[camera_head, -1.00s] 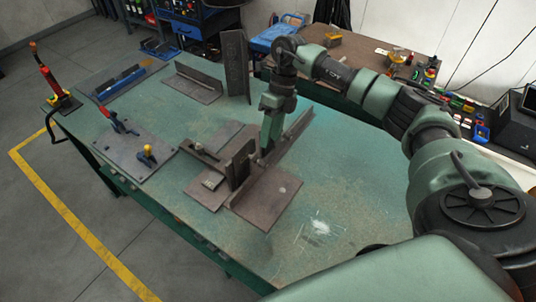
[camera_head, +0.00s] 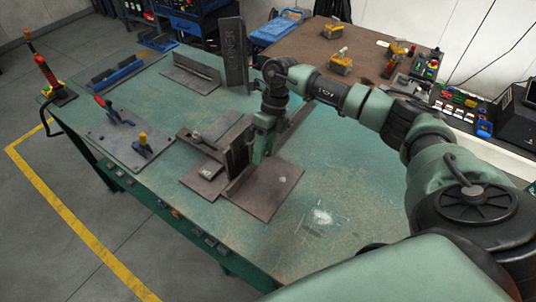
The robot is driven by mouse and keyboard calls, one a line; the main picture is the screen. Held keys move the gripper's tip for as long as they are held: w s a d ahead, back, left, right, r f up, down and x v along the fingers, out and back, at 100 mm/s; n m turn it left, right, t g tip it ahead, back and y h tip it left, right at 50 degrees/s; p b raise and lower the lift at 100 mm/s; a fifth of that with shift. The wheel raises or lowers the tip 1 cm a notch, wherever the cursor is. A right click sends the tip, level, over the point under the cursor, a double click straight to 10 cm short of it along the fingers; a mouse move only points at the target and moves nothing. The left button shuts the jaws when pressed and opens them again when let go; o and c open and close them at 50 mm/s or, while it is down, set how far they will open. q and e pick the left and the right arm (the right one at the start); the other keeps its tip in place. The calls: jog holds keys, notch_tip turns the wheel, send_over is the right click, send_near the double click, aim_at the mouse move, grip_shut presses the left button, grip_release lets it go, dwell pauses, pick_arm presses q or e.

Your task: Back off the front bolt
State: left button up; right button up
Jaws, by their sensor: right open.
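A dark steel assembly of flat plates (camera_head: 268,192) and upright plates (camera_head: 236,158) sits on the green table. I cannot make out the front bolt for certain at this size. My right gripper (camera_head: 258,161) points down just right of the upright plates, over the flat plate. It is open; its fingertips are small and partly lost against the dark steel, so contact cannot be told. My left gripper is not in view.
A fixture plate with red and yellow-handled clamps (camera_head: 129,137) lies to the left. A tall dark plate (camera_head: 233,55) and an angle piece (camera_head: 190,73) stand behind. The green table (camera_head: 345,200) is bare at the right front. A brown bench (camera_head: 310,50) stands beyond.

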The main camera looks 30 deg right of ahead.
jog(key=shift+c, duration=0.3)
jog(key=c, duration=0.5)
jog(key=shift+s+r+h+p, duration=0.1)
jog(key=shift+r+h+p, duration=0.05)
jog(key=shift+h+p, duration=0.2)
jog(key=shift+c, duration=0.2)
jog(key=shift+t+h+p, duration=0.4)
jog(key=shift+h+p, duration=0.05)
jog(key=shift+h, duration=0.2)
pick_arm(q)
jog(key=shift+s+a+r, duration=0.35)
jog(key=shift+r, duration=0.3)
pick_arm(e)
jog(key=o, duration=0.6)
jog(key=shift+o, duration=0.2)
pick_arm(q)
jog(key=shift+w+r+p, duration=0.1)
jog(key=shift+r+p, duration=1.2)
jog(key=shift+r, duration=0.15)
pick_arm(e)
jog(key=shift+w+d+r, duration=0.1)
jog(key=shift+d+r, duration=0.1)
jog(key=shift+r, duration=1)
jog(key=shift+w+d+r, duration=0.1)
jog(key=shift+d+r, duration=0.05)
jog(key=shift+r, duration=1)
